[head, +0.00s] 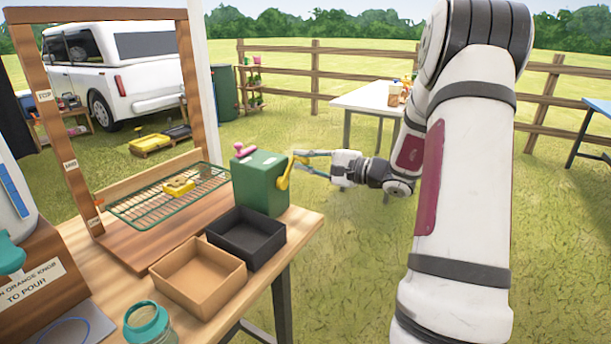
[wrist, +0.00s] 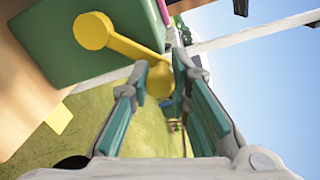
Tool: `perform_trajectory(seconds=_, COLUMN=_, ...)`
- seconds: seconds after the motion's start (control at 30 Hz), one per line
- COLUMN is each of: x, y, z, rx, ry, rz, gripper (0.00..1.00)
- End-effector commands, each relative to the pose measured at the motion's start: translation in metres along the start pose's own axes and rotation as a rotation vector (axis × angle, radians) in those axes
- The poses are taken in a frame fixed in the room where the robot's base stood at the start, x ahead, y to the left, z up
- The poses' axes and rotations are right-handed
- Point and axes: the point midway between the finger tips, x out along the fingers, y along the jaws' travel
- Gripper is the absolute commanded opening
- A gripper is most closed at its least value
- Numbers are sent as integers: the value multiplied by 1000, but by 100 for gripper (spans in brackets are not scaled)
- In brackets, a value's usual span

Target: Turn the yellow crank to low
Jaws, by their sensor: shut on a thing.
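The yellow crank (head: 283,181) is on the right side of a green box (head: 260,185) at the table's far right corner. Its round hub (wrist: 92,30) and arm show in the wrist view, with the knob at the arm's end (wrist: 160,79). My gripper (head: 304,163) reaches in from the right, its teal-padded fingers (wrist: 160,85) closed around the knob. In the head view the crank arm points up and slightly right from the hub. A green wire rack (head: 150,215) lies low in the wooden frame (head: 75,175), near its lowest label.
A yellow piece (head: 179,187) sits on the rack. A black tray (head: 245,238) and a tan tray (head: 198,277) stand in front of the green box. A glass jar (head: 150,325) is at the near edge. Open grass lies right of the table.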

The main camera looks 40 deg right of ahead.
Motion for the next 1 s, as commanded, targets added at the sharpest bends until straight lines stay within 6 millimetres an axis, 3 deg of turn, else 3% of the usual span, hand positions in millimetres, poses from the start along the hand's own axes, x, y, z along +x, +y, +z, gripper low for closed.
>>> perform_trajectory(seconds=0.5, x=0, y=-4, z=26, rx=-372, ry=20, rz=0, gripper=0)
perform_trajectory(seconds=1.0, x=0, y=-7, z=36, rx=-496, ry=27, rz=1, gripper=0)
